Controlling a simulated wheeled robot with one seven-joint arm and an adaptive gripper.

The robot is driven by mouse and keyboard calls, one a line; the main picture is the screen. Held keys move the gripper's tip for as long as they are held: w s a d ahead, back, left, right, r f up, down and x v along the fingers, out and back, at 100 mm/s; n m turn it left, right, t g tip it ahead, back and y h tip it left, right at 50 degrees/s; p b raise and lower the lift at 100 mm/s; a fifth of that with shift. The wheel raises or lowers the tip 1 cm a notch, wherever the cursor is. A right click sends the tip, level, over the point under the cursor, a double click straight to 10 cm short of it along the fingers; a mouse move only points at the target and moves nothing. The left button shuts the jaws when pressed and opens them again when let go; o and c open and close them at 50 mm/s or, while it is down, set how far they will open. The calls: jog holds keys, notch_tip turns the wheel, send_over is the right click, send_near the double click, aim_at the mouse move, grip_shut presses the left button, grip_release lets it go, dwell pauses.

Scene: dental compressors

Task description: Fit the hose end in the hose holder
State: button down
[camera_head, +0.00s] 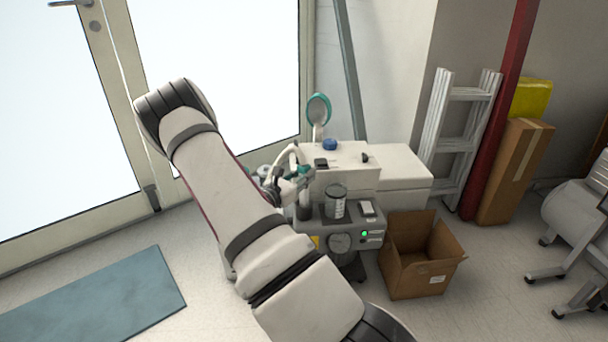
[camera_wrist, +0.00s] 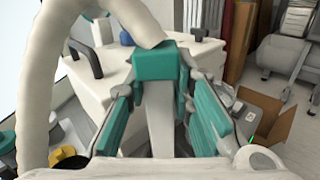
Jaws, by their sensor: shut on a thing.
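My gripper (camera_wrist: 158,88) is shut on the hose end (camera_wrist: 156,66), which has a teal collar and a pale grey tube below it between the teal-padded fingers. The off-white hose (camera_wrist: 40,80) arches up from the left and into the collar. In the head view, my gripper (camera_head: 284,186) is beside the left side of the compressor unit, partly hidden by my arm; the hose (camera_head: 285,155) curves above it. A teal ring on a pale post (camera_head: 318,108) stands behind the unit. I cannot tell for certain which part is the hose holder.
The white compressor housing (camera_head: 345,157) has a blue knob and black handle. A grey unit (camera_head: 338,232) with a clear canister (camera_head: 335,200) and green light is in front. An open cardboard box (camera_head: 418,262) stands right. A blue mat (camera_head: 95,300) lies on the left floor.

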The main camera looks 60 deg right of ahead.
jog(key=c, duration=1.3)
grip_release()
jog(key=a, duration=1.2)
jog(key=shift+w, duration=0.3)
